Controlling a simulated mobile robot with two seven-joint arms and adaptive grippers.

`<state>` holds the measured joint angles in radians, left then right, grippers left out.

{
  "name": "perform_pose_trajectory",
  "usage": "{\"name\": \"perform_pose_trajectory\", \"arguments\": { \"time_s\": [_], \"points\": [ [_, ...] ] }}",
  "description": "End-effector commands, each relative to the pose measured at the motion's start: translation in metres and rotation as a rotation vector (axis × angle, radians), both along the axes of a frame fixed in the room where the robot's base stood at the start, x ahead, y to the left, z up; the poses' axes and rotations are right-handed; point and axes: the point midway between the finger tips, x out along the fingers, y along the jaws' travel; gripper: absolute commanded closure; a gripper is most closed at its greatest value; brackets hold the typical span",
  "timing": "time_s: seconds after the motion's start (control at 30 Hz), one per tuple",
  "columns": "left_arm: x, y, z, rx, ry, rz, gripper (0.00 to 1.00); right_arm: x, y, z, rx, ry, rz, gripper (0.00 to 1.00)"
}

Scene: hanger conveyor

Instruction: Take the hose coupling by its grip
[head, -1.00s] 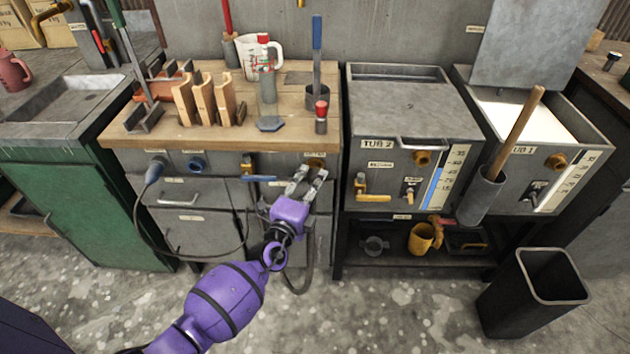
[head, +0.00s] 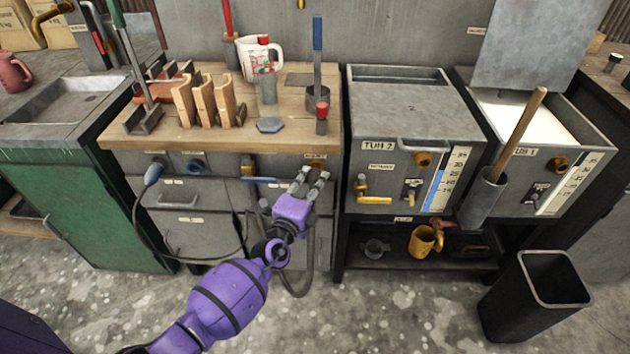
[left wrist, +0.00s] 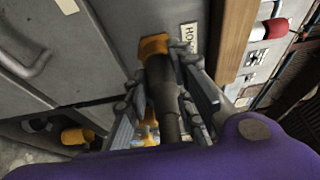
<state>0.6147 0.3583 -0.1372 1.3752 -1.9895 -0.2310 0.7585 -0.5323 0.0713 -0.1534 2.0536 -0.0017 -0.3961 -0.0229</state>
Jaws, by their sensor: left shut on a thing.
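The hose coupling (left wrist: 162,85) is a dark cylinder in the left wrist view, in front of a yellow-brass fitting (left wrist: 153,46) on the cabinet face. My left gripper (left wrist: 160,78) has a finger on each side of the coupling and is shut on it. In the head view my left gripper (head: 312,178) is at the cabinet front under the bench's right end, and it hides most of the coupling. A dark hose (head: 305,282) hangs in a loop below it. My right gripper is not in view.
The wooden benchtop (head: 200,140) overhangs just above the gripper and carries wooden blocks (head: 205,100) and a red-topped bottle (head: 321,118). Tub 2 (head: 405,110) stands close on the right, with a brass valve (head: 372,198). A black bin (head: 535,300) stands on the floor at right.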

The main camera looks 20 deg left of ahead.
Motion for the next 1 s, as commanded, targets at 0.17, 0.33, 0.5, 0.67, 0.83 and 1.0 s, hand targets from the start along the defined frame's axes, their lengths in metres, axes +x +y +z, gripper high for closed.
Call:
{"name": "perform_pose_trajectory", "arguments": {
  "time_s": [0.17,0.33,0.5,0.67,0.83,1.0],
  "points": [
    [0.001,0.000,0.002,-0.001,-0.003,0.001,1.00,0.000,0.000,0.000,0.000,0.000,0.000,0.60],
    [0.001,0.000,0.003,-0.001,-0.005,0.001,1.00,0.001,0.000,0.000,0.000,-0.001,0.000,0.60],
    [-0.003,-0.001,0.003,0.000,-0.005,0.001,1.00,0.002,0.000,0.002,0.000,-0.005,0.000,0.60],
    [-0.010,-0.003,0.002,-0.001,-0.004,0.000,1.00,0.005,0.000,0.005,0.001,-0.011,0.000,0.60],
    [-0.016,-0.005,0.002,-0.001,-0.004,0.001,1.00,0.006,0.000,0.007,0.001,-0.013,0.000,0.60],
    [-0.023,-0.007,0.002,-0.001,-0.004,0.001,1.00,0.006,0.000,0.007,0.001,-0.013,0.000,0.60]
  ]
}}
